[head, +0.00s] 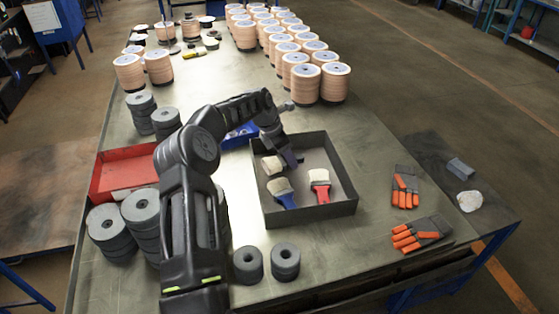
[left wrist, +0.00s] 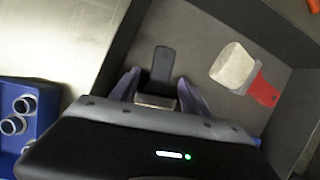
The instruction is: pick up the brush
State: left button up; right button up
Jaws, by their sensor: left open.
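Three brushes lie in a dark open tray (head: 335,212). One has cream bristles (head: 272,165) and a dark handle (left wrist: 162,65). A second brush with a blue handle (head: 285,200) lies in front of it, and a brush with a red handle (head: 321,192) lies to the right; the red one also shows in the left wrist view (left wrist: 263,91). My left gripper (head: 292,160) is down in the tray at the dark-handled brush. My right gripper is out of view.
A blue bin (head: 240,131) with round parts stands left of the tray, with a red bin (head: 110,174) farther left. Grey disc stacks (head: 140,212) and orange-handled tools (head: 420,233) flank the tray. Tall disc stacks (head: 300,83) fill the back. The tray walls surround the brushes.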

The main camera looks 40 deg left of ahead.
pick_arm(q)
jog(key=shift+w+d+f, duration=0.1)
jog(key=shift+w+f, duration=0.1)
jog(key=shift+f, duration=0.2)
grip_shut()
dwell(0.7)
